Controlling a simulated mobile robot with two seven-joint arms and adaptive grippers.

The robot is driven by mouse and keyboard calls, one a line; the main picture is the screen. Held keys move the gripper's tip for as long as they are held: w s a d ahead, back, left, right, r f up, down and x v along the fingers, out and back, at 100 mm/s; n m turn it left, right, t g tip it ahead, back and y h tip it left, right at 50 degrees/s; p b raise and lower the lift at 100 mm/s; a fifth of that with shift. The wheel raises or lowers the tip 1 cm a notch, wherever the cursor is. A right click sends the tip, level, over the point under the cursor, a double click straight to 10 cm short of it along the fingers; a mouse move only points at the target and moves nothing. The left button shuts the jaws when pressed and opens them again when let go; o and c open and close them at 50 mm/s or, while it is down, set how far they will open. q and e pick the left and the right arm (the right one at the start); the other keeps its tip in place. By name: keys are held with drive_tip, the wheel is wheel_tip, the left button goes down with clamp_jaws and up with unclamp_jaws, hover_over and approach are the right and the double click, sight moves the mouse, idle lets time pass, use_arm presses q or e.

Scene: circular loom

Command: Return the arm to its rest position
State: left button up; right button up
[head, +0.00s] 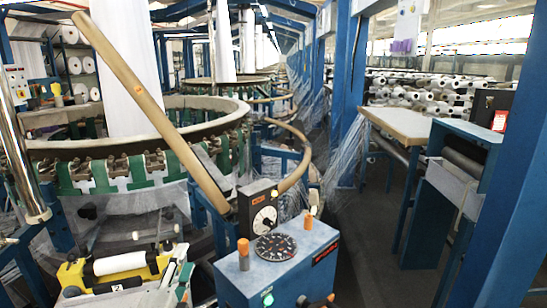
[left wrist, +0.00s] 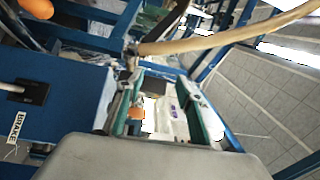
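My left gripper (head: 178,264) is low in the left half of the head view, beside the left side of a blue control box (head: 278,268). In the left wrist view, the two greenish fingers of this gripper (left wrist: 160,76) stand apart with a clear gap. I see pale surfaces, a white shape and a small orange patch through the gap, and nothing is clearly gripped. The blue box, with a BRAKE label, shows at the left of the wrist view (left wrist: 60,105).
A long brown tube (head: 150,100) slants above the round loom (head: 120,143). It ends near a black dial box (head: 259,208). The blue box carries orange knobs and a round black dial. A bench (head: 402,122) and blue posts stand right. The dark aisle floor (head: 355,250) is clear.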

use_arm(q)
drive_tip(key=s+a+f+n+g+y, duration=0.2)
drive_tip(key=s+a+f+n+g, duration=0.25)
drive_tip(key=s, duration=0.45)
drive_tip(key=s+a+f+n+g+y, duration=0.1)
drive_tip(key=s+a+f+n+g, duration=0.15)
drive_tip(key=s+a+f, duration=0.45)
drive_tip(key=s+a+f+n+g+y, duration=0.25)
drive_tip(key=s+f+g, duration=0.25)
drive_tip(key=s+f, duration=0.4)
drive_tip(key=d+f+n+t+h, duration=0.4)
drive_tip(key=d+f+h, duration=0.4)
drive_tip(key=d+f, duration=0.55)
wheel_tip(320, 180, up, 11)
drive_tip(key=d+p, duration=0.1)
drive_tip(key=p, duration=0.4)
drive_tip(key=shift+w+d+p, duration=0.15)
drive_tip(key=shift+d+p, duration=0.2)
drive_tip(key=shift+d, duration=0.05)
drive_tip(key=shift+m, duration=0.25)
